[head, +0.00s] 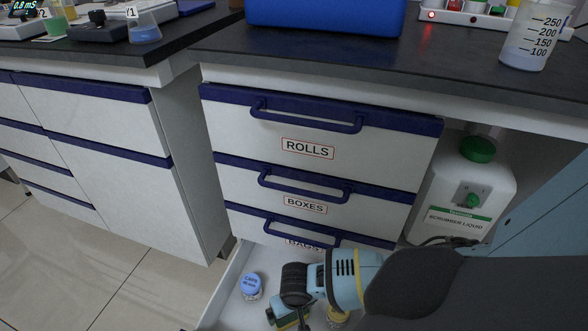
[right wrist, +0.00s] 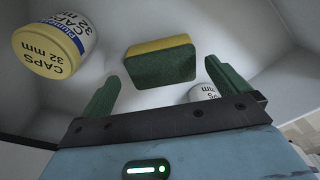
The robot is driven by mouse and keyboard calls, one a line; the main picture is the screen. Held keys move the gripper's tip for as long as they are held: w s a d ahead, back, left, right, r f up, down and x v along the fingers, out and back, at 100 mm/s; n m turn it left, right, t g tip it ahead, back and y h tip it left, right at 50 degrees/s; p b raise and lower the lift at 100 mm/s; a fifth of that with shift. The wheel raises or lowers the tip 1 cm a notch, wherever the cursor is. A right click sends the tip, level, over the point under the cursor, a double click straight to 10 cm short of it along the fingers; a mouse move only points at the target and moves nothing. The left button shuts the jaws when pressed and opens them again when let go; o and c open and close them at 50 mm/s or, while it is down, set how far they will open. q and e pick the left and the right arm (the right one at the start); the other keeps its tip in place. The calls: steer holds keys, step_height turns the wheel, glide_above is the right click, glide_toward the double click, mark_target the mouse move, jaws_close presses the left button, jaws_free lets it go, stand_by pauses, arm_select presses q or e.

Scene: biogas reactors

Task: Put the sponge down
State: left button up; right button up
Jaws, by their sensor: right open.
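The sponge, dark green with a yellow layer, shows whole in the right wrist view (right wrist: 160,62). It appears to rest on the white floor of an open drawer (head: 237,270). My right gripper (right wrist: 163,78) is open, with one green finger to each side of the sponge and a gap on both sides. In the head view, my right gripper (head: 293,308) reaches down into the drawer and partly covers the sponge (head: 285,320). My left gripper is not in view.
A blue-lidded caps jar (head: 250,286) stands left in the drawer. A yellow-lidded caps jar (right wrist: 48,48) is beside the sponge. Shut drawers marked ROLLS (head: 308,149) and BOXES (head: 305,205) are above. A scrubber liquid canister (head: 462,195) stands to the right.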

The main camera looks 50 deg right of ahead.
mark_target(294, 318)
steer(key=r+p, duration=0.2)
steer(key=r, duration=0.3)
steer(key=shift+s, duration=0.2)
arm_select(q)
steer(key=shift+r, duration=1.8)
arm_select(e)
steer(key=shift+s+r, duration=0.15)
steer(key=shift+r, duration=0.4)
arm_select(q)
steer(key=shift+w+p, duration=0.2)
steer(key=shift+p, duration=0.1)
